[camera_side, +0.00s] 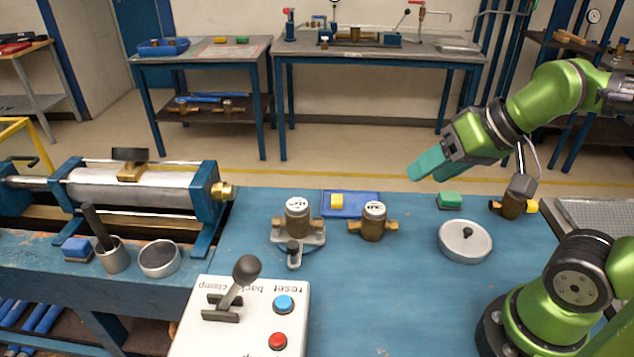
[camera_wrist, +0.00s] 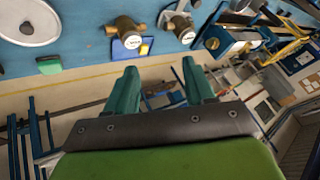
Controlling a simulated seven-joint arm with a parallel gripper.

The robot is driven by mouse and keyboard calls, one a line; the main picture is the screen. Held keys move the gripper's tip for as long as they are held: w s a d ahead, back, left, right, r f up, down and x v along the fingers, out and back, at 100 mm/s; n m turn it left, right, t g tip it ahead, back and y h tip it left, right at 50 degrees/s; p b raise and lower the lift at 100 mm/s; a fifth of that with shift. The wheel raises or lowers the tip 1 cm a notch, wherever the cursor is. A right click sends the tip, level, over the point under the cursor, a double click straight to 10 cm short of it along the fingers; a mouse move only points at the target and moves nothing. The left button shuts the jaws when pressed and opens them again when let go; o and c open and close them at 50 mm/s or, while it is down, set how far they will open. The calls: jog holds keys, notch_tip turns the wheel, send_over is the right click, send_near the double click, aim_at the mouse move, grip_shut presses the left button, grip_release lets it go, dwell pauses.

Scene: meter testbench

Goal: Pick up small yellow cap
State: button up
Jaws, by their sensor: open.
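A small yellow piece (camera_side: 337,201), which looks like the cap, lies on a blue tray (camera_side: 365,197) behind the two brass meters. It also shows in the wrist view (camera_wrist: 145,48), partly blocked by a meter. Another small yellow part (camera_side: 532,206) sits on the brass fitting (camera_side: 514,204) at the right. My gripper (camera_side: 427,172) is raised above the back of the blue bench, to the right of the tray. Its teal fingers are apart and empty, pointing left in the side view. They show at the middle of the wrist view (camera_wrist: 160,71), clear of everything.
Brass meters (camera_side: 297,219) (camera_side: 374,222) stand close in front of the tray. A lever box (camera_side: 245,315) stands at the front. The bench's middle front is clear.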

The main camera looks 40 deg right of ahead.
jog(key=o, duration=0.3)
